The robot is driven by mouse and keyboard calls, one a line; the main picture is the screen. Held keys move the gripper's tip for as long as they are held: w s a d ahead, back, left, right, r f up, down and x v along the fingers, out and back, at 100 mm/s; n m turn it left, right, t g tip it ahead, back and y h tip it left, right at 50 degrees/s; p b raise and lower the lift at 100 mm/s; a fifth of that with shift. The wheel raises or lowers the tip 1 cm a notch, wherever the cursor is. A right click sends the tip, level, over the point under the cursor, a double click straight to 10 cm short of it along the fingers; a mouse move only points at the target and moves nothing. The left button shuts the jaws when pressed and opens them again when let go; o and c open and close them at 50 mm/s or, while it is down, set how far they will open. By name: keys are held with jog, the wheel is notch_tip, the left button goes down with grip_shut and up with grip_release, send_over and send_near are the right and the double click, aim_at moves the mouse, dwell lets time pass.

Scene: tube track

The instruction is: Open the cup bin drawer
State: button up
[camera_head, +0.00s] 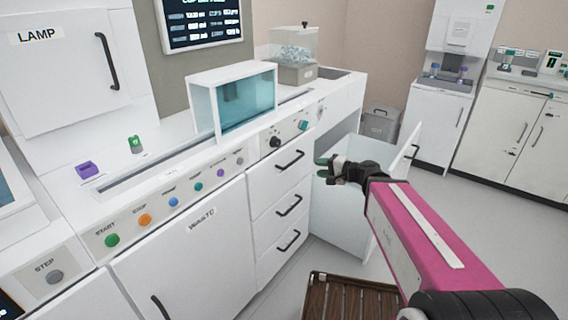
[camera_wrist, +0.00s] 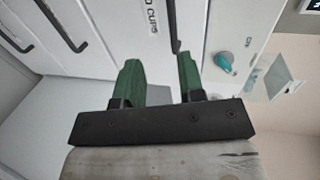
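A large white drawer (camera_head: 345,217) to the right of the three small drawers stands pulled out from the counter. My gripper (camera_head: 325,169) appears in front of or over this drawer, apart from that handle. In the wrist view, its two green fingers (camera_wrist: 160,80) are spread apart with nothing held between them. A label ending in "D CUPS" (camera_wrist: 151,17) and a dark handle (camera_wrist: 177,25) show on white panels beyond the fingers. I cannot tell how far the fingertips are from these panels.
Three small shut drawers (camera_head: 283,200) and a knob panel (camera_head: 290,132) are beside the open drawer. A brown slatted crate (camera_head: 350,298) stands on the floor in front. A grey bin (camera_head: 380,124) stands at the back. Open floor (camera_head: 480,190) lies to the right.

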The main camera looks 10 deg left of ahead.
aim_at(295, 160)
jog(key=shift+m+t+y, duration=0.3)
jog(key=x, duration=0.7)
jog(key=r+x, duration=0.1)
jog(key=x, duration=0.3)
jog(key=shift+s+a, duration=0.1)
jog(key=shift+a, duration=0.3)
grip_shut()
